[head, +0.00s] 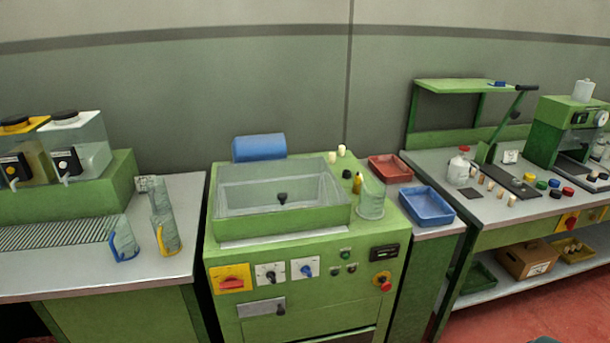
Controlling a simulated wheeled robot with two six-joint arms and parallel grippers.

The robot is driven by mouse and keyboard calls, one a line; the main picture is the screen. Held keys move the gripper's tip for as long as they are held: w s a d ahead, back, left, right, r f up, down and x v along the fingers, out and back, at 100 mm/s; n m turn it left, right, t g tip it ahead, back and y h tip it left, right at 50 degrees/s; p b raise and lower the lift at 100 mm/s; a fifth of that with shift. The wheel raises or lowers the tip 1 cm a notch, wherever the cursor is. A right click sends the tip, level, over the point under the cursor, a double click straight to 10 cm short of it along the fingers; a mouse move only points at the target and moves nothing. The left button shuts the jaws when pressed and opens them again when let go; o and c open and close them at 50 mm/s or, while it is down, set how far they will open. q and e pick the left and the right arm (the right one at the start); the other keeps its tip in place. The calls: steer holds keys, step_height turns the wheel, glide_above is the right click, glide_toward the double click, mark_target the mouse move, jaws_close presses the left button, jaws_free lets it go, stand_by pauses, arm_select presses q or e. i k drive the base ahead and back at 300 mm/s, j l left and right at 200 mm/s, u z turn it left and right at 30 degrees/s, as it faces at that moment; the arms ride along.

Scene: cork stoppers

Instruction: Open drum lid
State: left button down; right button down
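The green drum machine (235,238) stands in the middle of the head view. A clear, see-through lid (300,184) covers the basin in its top and looks closed. A small dark knob (282,198) shows near the middle of the lid's front part. A blue cylinder (259,147) lies behind the lid. Neither of my grippers is in view, and nothing touches the lid.
On the machine top, right of the lid, stand a clear beaker (370,203), a yellow bottle (357,183) and small stoppers. Red (390,168) and blue (427,205) trays lie further right. The machine's front carries switches.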

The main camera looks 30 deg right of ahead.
mark_target(281, 197)
steer(key=z, duration=0.9)
